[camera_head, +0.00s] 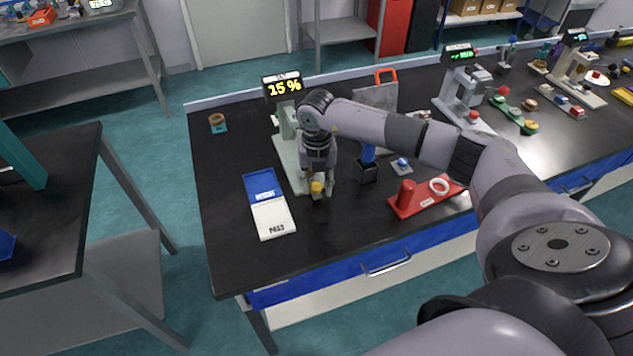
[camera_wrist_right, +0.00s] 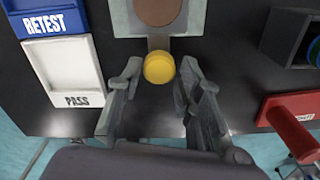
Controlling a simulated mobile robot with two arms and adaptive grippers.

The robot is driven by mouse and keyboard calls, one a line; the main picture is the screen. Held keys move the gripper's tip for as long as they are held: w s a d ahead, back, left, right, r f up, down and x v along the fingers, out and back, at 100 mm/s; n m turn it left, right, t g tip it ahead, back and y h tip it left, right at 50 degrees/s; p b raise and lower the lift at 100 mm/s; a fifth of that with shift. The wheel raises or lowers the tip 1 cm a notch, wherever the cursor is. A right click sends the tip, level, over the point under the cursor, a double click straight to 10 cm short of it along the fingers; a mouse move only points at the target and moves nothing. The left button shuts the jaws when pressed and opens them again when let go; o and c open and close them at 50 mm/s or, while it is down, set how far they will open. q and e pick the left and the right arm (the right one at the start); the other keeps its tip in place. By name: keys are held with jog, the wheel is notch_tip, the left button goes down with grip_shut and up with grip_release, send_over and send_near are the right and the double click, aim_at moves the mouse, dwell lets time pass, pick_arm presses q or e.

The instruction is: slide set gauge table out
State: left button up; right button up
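The set gauge (camera_head: 291,150) is a pale green stand on the bench with a lit "15 %" display (camera_head: 284,87); my right arm covers much of it. In the wrist view its grey table (camera_wrist_right: 120,18) carries a brown disc (camera_wrist_right: 158,10), and a yellow knob (camera_wrist_right: 159,67) sticks out at its near side. The knob also shows in the head view (camera_head: 317,187). My right gripper (camera_head: 318,188) points down at the knob. In the wrist view its fingers (camera_wrist_right: 160,78) are open, one on each side of the knob, with gaps showing. My left gripper is out of view.
A blue RETEST tray (camera_head: 263,184) and white PASS tray (camera_head: 273,219) lie left of the gripper. A dark block with a blue part (camera_head: 367,172) and a red tray (camera_head: 425,202) stand to the right. Bare bench lies between gripper and front edge.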

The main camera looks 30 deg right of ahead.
jog(key=shift+o, duration=1.1)
jog(key=shift+r, duration=0.1)
jog(key=shift+w+r, duration=0.1)
jog(key=shift+r, duration=0.15)
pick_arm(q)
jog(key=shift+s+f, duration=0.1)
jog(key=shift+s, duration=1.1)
pick_arm(e)
notch_tip(320, 180, up, 12)
jog(key=shift+f, duration=0.25)
